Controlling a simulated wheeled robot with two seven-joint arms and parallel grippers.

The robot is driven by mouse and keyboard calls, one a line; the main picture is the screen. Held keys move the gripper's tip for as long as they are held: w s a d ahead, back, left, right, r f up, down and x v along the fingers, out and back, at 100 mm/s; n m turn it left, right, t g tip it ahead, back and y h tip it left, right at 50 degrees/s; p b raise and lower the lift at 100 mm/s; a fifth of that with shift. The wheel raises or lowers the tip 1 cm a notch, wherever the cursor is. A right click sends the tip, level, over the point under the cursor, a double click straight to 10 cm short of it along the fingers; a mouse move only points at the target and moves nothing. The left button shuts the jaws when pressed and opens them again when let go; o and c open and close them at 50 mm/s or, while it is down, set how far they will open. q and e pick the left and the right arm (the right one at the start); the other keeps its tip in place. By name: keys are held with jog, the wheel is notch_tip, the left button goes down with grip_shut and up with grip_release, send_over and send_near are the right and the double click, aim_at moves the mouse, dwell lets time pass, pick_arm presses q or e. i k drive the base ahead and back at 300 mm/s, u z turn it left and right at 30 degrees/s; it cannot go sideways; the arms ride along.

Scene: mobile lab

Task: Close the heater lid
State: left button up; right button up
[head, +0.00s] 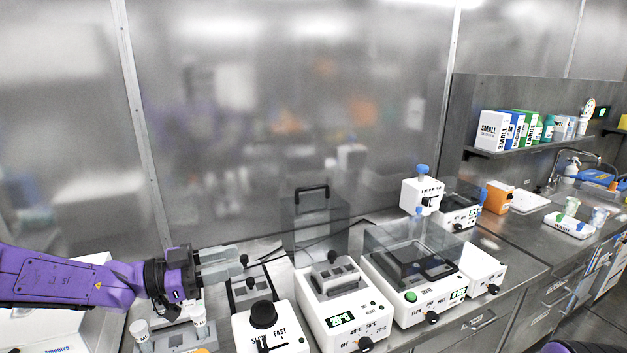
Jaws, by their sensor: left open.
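The heater (345,320) is a white box with a green-lit temperature display, standing on the bench in the lower middle. Its clear lid (312,228) stands upright at the back of the box, open, with a black handle on its top edge. The heater's block with its wells is uncovered. My left gripper (243,262) comes in from the left, to the left of the heater and lid and apart from both. It is open, and nothing shows between its fingers. My right gripper is not in view.
A white device with a black knob (264,314) stands left of the heater, below my left gripper. A white shaker with a clear cover (415,290) stands close on the right. A translucent wall is behind. Small white-capped containers stand at the lower left.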

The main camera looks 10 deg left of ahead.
aim_at(299, 204)
jog(key=i, duration=1)
